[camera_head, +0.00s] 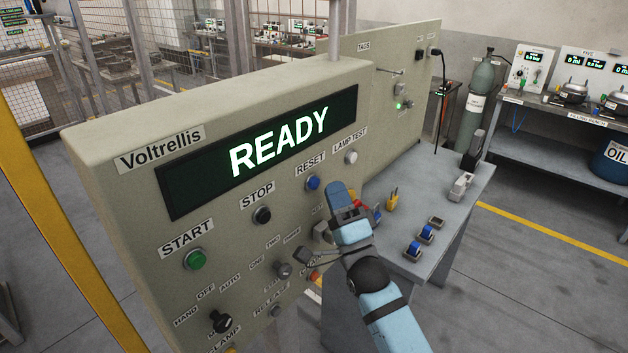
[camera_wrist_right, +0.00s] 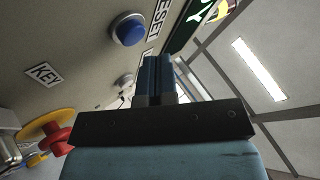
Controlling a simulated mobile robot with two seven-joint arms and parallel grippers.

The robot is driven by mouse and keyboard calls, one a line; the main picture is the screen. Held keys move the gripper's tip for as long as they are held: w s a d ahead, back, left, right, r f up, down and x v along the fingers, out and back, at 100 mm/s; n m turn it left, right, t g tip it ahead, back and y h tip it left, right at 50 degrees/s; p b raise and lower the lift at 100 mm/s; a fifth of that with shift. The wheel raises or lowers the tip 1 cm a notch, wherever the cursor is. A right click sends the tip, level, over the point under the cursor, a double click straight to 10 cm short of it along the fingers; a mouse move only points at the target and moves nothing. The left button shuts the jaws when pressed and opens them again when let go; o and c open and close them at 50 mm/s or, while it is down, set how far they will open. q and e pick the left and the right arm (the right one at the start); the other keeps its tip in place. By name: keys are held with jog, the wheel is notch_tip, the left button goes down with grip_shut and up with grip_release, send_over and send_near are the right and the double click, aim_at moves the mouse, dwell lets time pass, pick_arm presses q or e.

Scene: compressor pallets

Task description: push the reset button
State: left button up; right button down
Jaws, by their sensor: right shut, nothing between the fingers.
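The blue reset button (camera_head: 313,183) sits on the beige control panel (camera_head: 110,190), under the RESET label (camera_head: 310,163). In the right wrist view the blue button (camera_wrist_right: 128,30) shows at the upper left, beyond the fingertips. My right gripper (camera_head: 337,188) is shut and empty, just right of the button in the head view and apart from it. In the wrist view its closed blue fingers (camera_wrist_right: 157,62) point toward the panel, below and right of the button. My left gripper is not in view.
The white lamp test button (camera_head: 351,157) is right of reset, the black stop button (camera_head: 262,215) and green start button (camera_head: 195,259) left. The display (camera_head: 262,150) reads READY. A red and yellow button (camera_wrist_right: 55,137) shows in the wrist view. A grey table (camera_head: 455,215) stands right.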

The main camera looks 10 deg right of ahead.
jog(key=s+d, duration=0.1)
jog(key=s, duration=0.1)
jog(key=s+d+p, duration=0.1)
jog(key=s+d, duration=0.1)
jog(key=shift+s+d, duration=0.3)
jog(key=shift+s, duration=0.05)
dwell(0.3)
dwell(0.5)
jog(key=s+f+n+g+h+p, duration=0.15)
jog(key=s+f+n+g, duration=0.3)
jog(key=f, duration=0.55)
jog(key=s+f+n+g+h+p, duration=0.15)
jog(key=s+f+n+g, duration=0.3)
jog(key=f, duration=0.55)
jog(key=s+f+n+g+p, duration=0.1)
jog(key=s+f+n+g, duration=0.4)
jog(key=s+f, duration=0.7)
jog(key=shift+s+d+n+h, duration=0.3)
jog(key=shift+s+d+n, duration=0.15)
jog(key=shift+s+n, duration=0.35)
